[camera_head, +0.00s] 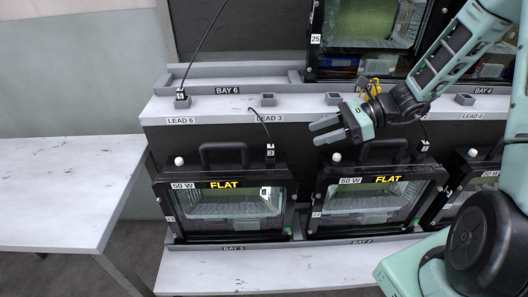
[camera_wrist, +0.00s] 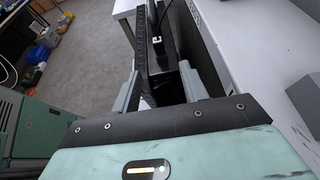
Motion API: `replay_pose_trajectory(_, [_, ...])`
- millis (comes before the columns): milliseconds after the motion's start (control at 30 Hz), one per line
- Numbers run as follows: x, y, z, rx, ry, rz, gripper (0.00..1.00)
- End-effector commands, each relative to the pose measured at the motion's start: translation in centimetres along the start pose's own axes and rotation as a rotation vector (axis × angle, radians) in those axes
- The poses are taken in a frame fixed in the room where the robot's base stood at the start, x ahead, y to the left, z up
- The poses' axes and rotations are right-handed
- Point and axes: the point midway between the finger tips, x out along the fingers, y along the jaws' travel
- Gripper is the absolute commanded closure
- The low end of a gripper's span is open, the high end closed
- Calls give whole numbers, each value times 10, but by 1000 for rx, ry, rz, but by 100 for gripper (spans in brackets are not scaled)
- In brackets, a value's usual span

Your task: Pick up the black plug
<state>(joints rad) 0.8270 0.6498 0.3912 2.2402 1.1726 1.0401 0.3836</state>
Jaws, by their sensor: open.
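A black plug (camera_head: 270,154) with a white label stands upright at the top right edge of the left FLAT housing, and its thin cable rises towards the LEAD 3 label. Another black plug (camera_head: 181,97) stands in a grey holder by LEAD 6, with a cable going up. A third black plug (camera_head: 424,147) is at the right FLAT housing. My gripper (camera_head: 318,131) is open and empty, right of the LEAD 3 plug and slightly above it. In the wrist view, my gripper (camera_wrist: 160,75) has a small black piece with a white mark (camera_wrist: 155,42) beyond its fingers, probably a plug.
The left FLAT housing (camera_head: 162,215) and right FLAT housing (camera_head: 312,222) have black carrying handles on top. Empty grey holders (camera_head: 268,99) sit on the white shelf (camera_head: 225,108). Another housing stands on the upper level. A bare white table (camera_head: 60,190) is at left.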

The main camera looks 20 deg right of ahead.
Motion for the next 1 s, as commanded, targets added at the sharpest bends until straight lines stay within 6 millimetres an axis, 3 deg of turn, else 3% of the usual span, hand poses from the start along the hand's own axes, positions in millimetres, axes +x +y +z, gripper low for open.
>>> replay_pose_trajectory(400, [86,2,1,0,0,7,56])
replay_pose_trajectory(667, [106,2,1,-3,1,4,56])
replay_pose_trajectory(1000, [150,4,0,-2,1,6,56])
